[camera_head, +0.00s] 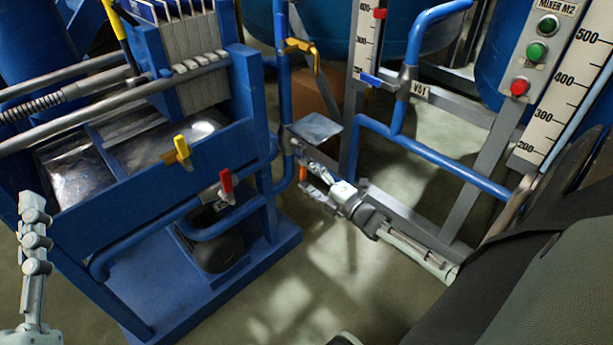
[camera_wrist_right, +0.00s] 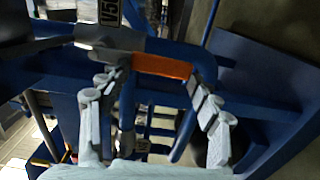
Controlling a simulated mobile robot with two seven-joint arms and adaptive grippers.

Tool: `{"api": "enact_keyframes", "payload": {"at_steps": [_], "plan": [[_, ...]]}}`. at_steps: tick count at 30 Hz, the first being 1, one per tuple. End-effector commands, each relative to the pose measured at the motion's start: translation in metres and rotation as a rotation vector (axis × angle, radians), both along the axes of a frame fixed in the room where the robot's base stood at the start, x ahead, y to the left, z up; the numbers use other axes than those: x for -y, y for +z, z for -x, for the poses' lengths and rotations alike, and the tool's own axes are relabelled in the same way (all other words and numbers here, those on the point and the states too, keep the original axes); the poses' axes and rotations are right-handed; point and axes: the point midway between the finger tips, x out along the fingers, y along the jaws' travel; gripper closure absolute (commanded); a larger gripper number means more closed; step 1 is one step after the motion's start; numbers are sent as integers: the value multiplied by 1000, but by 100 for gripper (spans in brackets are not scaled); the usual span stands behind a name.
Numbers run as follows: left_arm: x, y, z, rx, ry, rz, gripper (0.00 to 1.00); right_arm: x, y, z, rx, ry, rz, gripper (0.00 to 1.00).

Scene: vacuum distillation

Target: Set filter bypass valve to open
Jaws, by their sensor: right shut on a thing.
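An orange valve handle (camera_wrist_right: 162,66) lies between the fingers of my right gripper (camera_wrist_right: 160,76) in the right wrist view. A label reading V5 and a cut-off digit (camera_wrist_right: 109,14) is beside it. In the head view my right gripper (camera_head: 310,172) is at the blue upright pipe beside the filter press, with a bit of the orange handle (camera_head: 303,173) showing. The gripper is shut on this handle; its fingers partly hide it. I cannot read which valve is named filter bypass. Part of my left gripper (camera_head: 36,240) shows at the left edge, away from any valve.
The blue filter press frame (camera_head: 150,175) carries a yellow handle (camera_head: 181,151) and a red handle (camera_head: 226,186). Another yellow handle (camera_head: 303,45) is higher on the upright pipe. A blue handle (camera_head: 371,80) and the mixer button panel (camera_head: 535,55) are at right. Pipes crowd my right gripper.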

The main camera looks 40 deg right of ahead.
Motion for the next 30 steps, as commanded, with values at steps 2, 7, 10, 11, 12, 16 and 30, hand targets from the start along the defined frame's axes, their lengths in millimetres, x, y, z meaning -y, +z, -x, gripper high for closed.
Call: {"api": "enact_keyframes", "payload": {"at_steps": [2,7,10,11,12,16,30], "plan": [[0,0,0,2,0,1,60,-5,3,-5,4,7,6,89],[0,0,0,1,0,0,60,-5,3,-5,4,7,6,89],[0,0,0,1,0,0,60,-5,3,-6,4,7,5,89],[0,0,0,2,0,1,60,-5,3,-6,4,7,5,33],[0,0,0,2,0,1,60,-5,3,-6,5,6,5,28],[0,0,0,2,0,1,60,-4,3,-5,6,6,4,16],[0,-1,-1,-1,2,-2,60,0,0,22,0,2,2,16]]}}
